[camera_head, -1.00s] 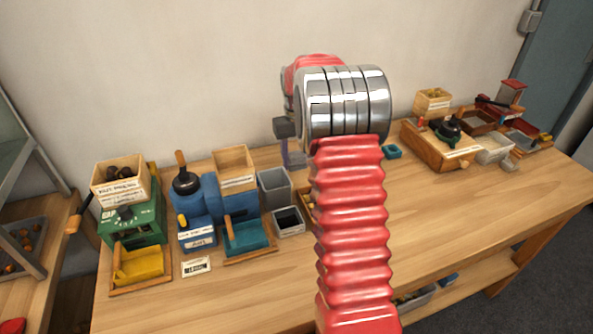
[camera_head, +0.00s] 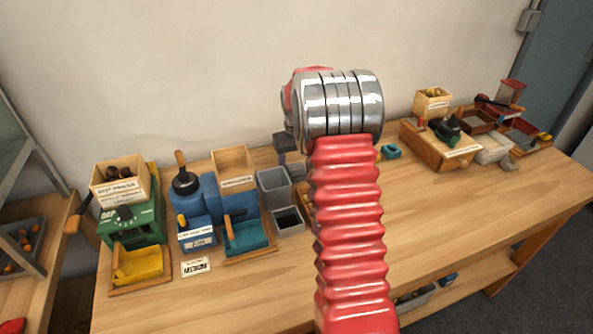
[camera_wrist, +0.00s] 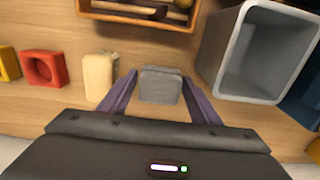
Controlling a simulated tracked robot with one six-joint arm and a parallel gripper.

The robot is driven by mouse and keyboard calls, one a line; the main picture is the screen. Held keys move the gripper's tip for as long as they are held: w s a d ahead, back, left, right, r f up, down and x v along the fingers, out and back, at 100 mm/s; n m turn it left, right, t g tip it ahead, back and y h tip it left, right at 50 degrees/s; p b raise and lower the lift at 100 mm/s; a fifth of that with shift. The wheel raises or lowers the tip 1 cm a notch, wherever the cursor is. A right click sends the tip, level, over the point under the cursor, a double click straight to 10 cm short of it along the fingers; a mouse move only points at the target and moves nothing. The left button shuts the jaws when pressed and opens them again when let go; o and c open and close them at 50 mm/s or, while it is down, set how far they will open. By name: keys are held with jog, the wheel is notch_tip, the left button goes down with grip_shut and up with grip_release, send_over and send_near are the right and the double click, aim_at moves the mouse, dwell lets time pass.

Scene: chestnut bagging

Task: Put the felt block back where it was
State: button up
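A small grey block (camera_wrist: 160,86), which looks like the felt block, stands on the wooden table between the two purple fingers of my gripper (camera_wrist: 159,92) in the wrist view. Narrow gaps show on both sides of it, so the fingers look open around it and not closed on it. In the head view the dark body of my gripper (camera_head: 285,141) shows at the back of the table, low by the wall. My red arm hides much of that area, and I cannot make out the block there for certain.
In the wrist view a cream block (camera_wrist: 100,76), a red block with a round recess (camera_wrist: 43,68) and a yellow block (camera_wrist: 8,64) stand left of the fingers. A grey bin (camera_wrist: 224,60) is close on the right. A wooden tray (camera_wrist: 178,25) lies above.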

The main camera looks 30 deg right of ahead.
aim_at(296, 166)
jog(key=shift+o, duration=0.7)
jog(key=shift+r, duration=0.1)
notch_tip(296, 166, up, 12)
dwell(0.6)
